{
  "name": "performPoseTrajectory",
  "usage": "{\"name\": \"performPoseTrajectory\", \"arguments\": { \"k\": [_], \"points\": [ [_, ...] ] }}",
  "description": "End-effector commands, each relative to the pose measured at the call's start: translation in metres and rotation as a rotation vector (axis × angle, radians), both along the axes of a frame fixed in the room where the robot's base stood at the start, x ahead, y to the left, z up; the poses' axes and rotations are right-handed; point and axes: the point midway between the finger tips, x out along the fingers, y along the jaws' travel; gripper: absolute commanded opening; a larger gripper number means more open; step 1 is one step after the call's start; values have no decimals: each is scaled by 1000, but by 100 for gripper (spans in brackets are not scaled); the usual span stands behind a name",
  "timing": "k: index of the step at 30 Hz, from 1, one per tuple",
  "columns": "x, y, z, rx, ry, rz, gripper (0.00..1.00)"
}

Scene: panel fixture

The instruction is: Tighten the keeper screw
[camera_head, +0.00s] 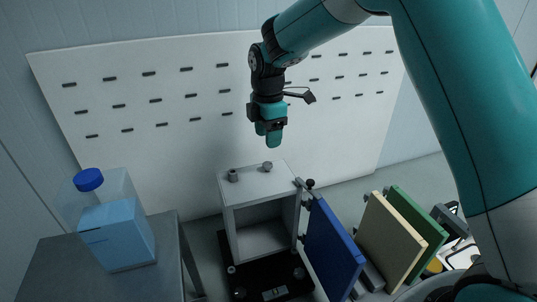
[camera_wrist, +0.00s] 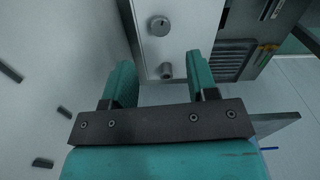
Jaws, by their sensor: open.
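A white box fixture (camera_head: 228,190) stands open at the front, with its blue door (camera_head: 332,250) swung out to the right. Two small grey knob-like parts sit on its top: a left one (camera_head: 232,175) and a right one (camera_head: 267,166). I cannot tell which, if either, is the keeper screw. In the wrist view, a round knob (camera_wrist: 159,25) and a small cylinder (camera_wrist: 166,70) show on the fixture's pale top (camera_wrist: 185,38). My gripper (camera_head: 270,138) points down above the fixture, open and empty. In the wrist view its fingers (camera_wrist: 160,72) stand apart, with the cylinder between them in the picture.
A blue-capped container (camera_head: 118,235) stands on a grey table (camera_head: 55,270) at left. Cream (camera_head: 388,235) and green (camera_head: 420,225) panels stand right of the door. A white slotted board (camera_head: 150,125) is behind. The fixture rests on a black base (camera_head: 275,285).

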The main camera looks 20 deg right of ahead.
Motion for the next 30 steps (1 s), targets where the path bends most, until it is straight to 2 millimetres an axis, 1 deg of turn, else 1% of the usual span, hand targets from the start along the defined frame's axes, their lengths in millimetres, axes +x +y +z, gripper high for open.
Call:
{"name": "performPoseTrajectory", "arguments": {
  "k": [3,6,9,12,18,24,25,26,27,29,30],
  "points": [
    [-1,-1,-25,-1,7,-2,53],
    [-1,-2,-45,-1,6,-3,53],
    [0,-2,-61,0,3,-3,53],
    [0,-2,-72,0,2,-4,53],
    [0,-3,-82,0,-1,-4,53],
    [0,-3,-82,0,-1,-5,53],
    [0,-3,-82,0,-1,-5,49],
    [0,-3,-82,0,-1,-5,42],
    [0,-3,-82,0,-1,-5,32],
    [0,-3,-82,0,-1,-5,19],
    [0,-3,-82,0,-1,-5,10]
  ]
}}
